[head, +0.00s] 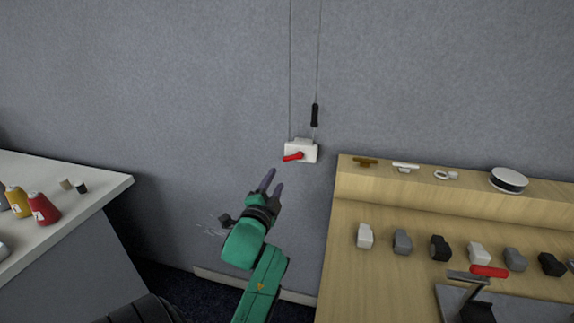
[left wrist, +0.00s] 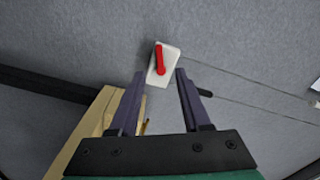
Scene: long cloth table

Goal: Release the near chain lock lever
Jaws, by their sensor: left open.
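The chain lock is a white box (head: 304,150) on the grey wall with a red lever (head: 293,156) on its front. Two thin cords run up from it, one with a black grip (head: 315,115). In the head view the lever lies roughly sideways, its end toward the left. My left gripper (head: 272,186) is open and empty, a little below and left of the box, apart from it. In the left wrist view the red lever (left wrist: 160,60) and white box (left wrist: 164,66) lie just beyond and between my open fingers (left wrist: 162,78). My right gripper is not in view.
A wooden bench (head: 385,213) stands at the right with small blocks, a white spool (head: 509,180) and a red-handled tool (head: 489,271). The wall around the lock is clear.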

